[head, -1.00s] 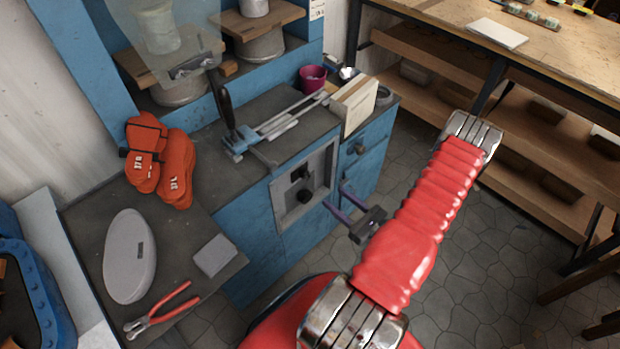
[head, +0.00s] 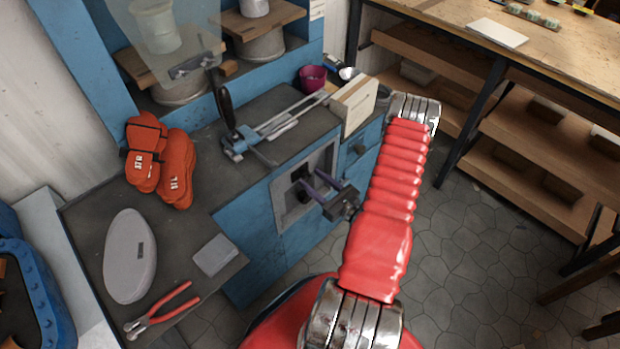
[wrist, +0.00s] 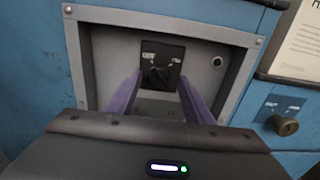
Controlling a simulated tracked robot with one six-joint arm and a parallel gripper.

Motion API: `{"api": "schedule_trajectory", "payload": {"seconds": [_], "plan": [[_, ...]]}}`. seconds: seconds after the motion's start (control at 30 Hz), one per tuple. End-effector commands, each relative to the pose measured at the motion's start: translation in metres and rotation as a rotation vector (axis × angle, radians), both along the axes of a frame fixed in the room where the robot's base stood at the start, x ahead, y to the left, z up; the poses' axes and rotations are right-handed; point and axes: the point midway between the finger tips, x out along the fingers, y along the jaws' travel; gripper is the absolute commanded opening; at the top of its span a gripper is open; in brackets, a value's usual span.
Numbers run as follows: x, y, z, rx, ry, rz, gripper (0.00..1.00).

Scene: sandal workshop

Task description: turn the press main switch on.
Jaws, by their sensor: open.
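A black rotary switch (wrist: 160,75) on a dark plate with small pale labels sits inside a recessed grey metal panel in the press's blue front. The wrist view shows it straight ahead, framed between my two purple fingers. My gripper (wrist: 160,82) is open and empty, pointing into the recess. In the head view my gripper (head: 312,180) is at the panel (head: 282,216) and partly covers the switch. I cannot tell whether the fingers touch the knob or which way its pointer is turned.
A second knob (wrist: 287,125) is on the blue front to the right. The recess frame (wrist: 77,65) stands close around my fingers. Open floor (head: 470,270) lies to the right.

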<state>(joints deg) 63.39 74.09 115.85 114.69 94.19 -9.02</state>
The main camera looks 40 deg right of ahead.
Motion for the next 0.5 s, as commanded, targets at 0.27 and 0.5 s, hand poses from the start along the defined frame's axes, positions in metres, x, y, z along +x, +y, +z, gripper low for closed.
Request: {"api": "schedule_trajectory", "payload": {"seconds": [0.27, 0.5], "plan": [[0.02, 0.001, 0.0, -0.001, 0.0, 0.001, 0.47], [0.021, 0.0, 0.0, 0.0, 0.0, 0.0, 0.47]]}}
